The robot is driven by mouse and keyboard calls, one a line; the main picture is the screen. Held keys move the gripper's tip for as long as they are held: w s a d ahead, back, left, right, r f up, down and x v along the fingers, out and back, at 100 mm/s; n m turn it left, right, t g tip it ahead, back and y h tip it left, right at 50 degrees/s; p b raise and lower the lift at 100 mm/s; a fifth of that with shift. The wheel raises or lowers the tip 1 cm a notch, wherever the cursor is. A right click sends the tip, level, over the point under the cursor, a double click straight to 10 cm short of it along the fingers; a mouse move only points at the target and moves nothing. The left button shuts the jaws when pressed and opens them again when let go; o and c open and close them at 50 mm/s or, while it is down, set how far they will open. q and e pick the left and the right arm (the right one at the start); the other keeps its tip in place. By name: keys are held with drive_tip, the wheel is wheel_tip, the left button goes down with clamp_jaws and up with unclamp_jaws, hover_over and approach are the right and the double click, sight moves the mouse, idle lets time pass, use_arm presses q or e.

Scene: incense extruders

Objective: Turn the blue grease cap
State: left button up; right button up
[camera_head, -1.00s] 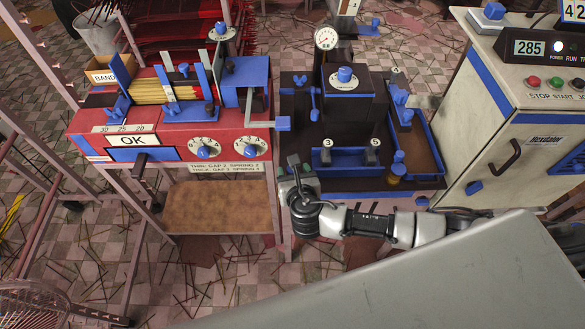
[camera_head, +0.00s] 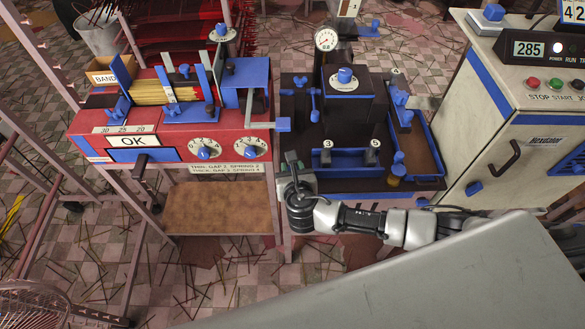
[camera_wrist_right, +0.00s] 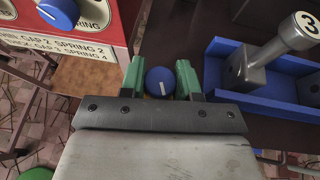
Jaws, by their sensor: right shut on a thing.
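The blue grease cap (camera_wrist_right: 161,82) is a round knob with a white line on its top, in the right wrist view. A little yellow shows at its lower edge. My right gripper (camera_wrist_right: 160,76) has its two green fingers on either side of the cap, shut on it. In the head view the right gripper (camera_head: 296,166) is at the front left corner of the dark machine (camera_head: 330,135), and it hides the cap there. My left gripper is in neither current view.
A blue tray (camera_head: 345,159) with levers marked 3 and 5 lies just right of the gripper. The red machine (camera_head: 175,145) with white dials stands to the left. A beige cabinet (camera_head: 510,110) stands to the right.

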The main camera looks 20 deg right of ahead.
drive_tip(key=shift+a+r+m+g+h+p, duration=0.1)
drive_tip(key=shift+m+g+h+p, duration=0.05)
drive_tip(key=shift+m+h+p, duration=0.35)
drive_tip(key=shift+r+m+g+h+p, duration=0.15)
drive_tip(key=shift+m+h+p, duration=0.1)
drive_tip(key=shift+m+h, duration=0.35)
drive_tip(key=m+h, duration=0.2)
drive_tip(key=shift+f+g+h+p, duration=0.2)
drive_tip(key=shift+g+h+p, duration=0.1)
drive_tip(key=shift+g+p, duration=0.1)
drive_tip(key=o, duration=0.9)
drive_tip(key=v, duration=1)
drive_tip(key=shift+s+a+r, duration=0.1)
drive_tip(key=shift+s+r, duration=0.1)
drive_tip(key=shift+s, duration=0.15)
